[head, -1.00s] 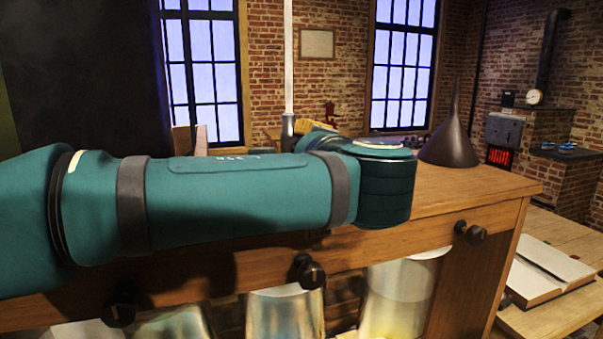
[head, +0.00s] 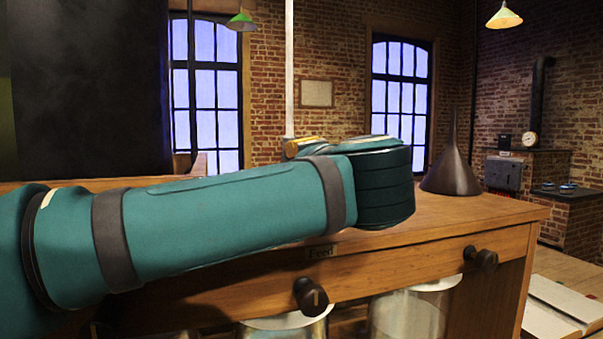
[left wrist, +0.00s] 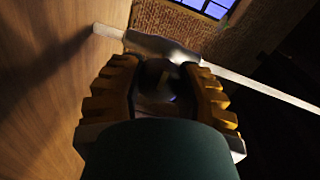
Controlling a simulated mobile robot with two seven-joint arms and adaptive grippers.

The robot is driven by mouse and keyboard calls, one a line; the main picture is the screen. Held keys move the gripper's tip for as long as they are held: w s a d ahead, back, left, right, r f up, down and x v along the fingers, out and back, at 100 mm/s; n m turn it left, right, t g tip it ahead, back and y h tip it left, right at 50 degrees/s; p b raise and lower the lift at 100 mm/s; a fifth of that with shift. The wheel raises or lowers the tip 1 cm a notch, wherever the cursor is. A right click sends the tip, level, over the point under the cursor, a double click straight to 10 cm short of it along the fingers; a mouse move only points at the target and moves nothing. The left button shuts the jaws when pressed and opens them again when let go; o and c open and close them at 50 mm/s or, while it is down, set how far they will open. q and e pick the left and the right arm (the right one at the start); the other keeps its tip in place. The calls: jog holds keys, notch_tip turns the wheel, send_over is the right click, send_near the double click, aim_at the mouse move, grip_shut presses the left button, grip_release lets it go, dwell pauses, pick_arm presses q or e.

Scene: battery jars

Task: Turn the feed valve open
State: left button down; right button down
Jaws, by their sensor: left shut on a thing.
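A pale upright pipe (head: 289,70) rises from the wooden bench top behind my left arm. The wrist view shows its grey fitting (left wrist: 160,46) close past my fingertips. My left gripper (head: 303,146) is at the pipe's foot, mostly hidden by my own forearm. In the left wrist view its two yellow ribbed fingers (left wrist: 168,82) are shut on a small, dark part beside the fitting, which looks like the feed valve's handle. How far the valve is turned cannot be told. My right gripper is not in view.
Glass jars (head: 407,313) stand below. A dark funnel (head: 452,172) stands on the right of the bench top, which is clear around it. An open book (head: 560,308) lies lower right.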

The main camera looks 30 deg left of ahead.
pick_arm(q)
jog(key=c, duration=0.5)
grip_release()
jog(key=shift+w, duration=0.1)
jog(key=v, duration=1.2)
